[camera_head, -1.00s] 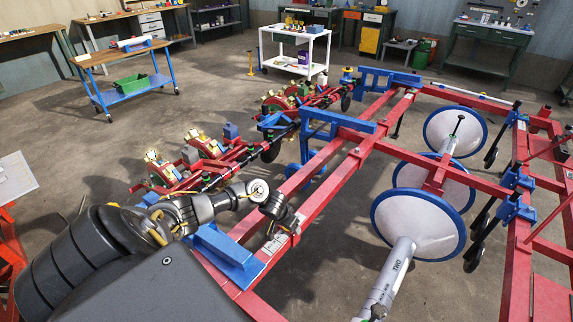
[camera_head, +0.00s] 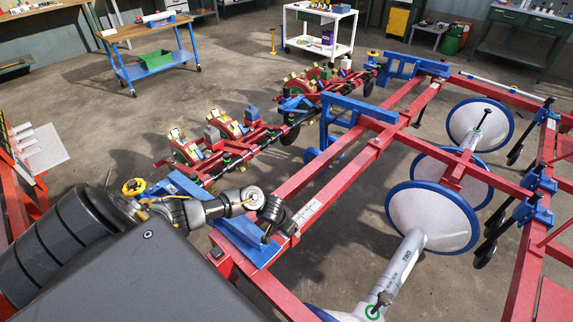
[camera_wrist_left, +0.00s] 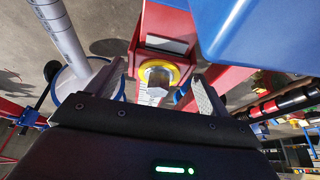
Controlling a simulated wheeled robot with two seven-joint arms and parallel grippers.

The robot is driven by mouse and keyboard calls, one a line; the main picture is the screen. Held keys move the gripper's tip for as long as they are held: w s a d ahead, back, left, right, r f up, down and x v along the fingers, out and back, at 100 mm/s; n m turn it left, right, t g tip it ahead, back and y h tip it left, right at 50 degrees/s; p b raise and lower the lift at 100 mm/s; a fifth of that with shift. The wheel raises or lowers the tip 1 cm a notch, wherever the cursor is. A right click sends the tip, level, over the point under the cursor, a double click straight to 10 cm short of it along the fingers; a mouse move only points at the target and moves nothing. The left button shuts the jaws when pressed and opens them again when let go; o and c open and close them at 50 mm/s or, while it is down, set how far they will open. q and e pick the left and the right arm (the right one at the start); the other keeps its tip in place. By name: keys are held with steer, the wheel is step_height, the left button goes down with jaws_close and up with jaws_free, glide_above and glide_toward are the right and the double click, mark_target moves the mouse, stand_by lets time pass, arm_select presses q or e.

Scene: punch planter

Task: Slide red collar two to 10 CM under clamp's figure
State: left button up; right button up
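My left gripper (camera_head: 275,215) is above the near end of a red frame beam, beside a blue bracket (camera_head: 243,243). In the left wrist view its two fingers (camera_wrist_left: 162,92) are apart, with a yellow ring around a pale metal cap (camera_wrist_left: 158,80) showing between them. I cannot tell whether they touch it. A grey tube marked TWO (camera_head: 405,258) slants below a white disc with a blue rim (camera_head: 432,215). A rod with black, red and brass-coloured parts (camera_wrist_left: 290,100) runs along the right of the wrist view. I cannot make out which part is red collar two, or the clamp's figure. My right gripper is not in view.
The red planter frame (camera_head: 345,165) fills the right side. A row of red units with brass-coloured parts (camera_head: 225,125) stands behind my left arm. A blue cart (camera_head: 150,72) and a white trolley (camera_head: 322,42) stand farther back, with bare concrete floor between.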

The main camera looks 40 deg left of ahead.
arm_select(q)
steer(key=p+v, duration=0.3)
steer(key=v, duration=0.7)
steer(key=shift+s+r+p, duration=0.25)
steer(key=shift+r+p, duration=0.05)
steer(key=shift+r, duration=0.05)
stand_by(0.6)
stand_by(0.4)
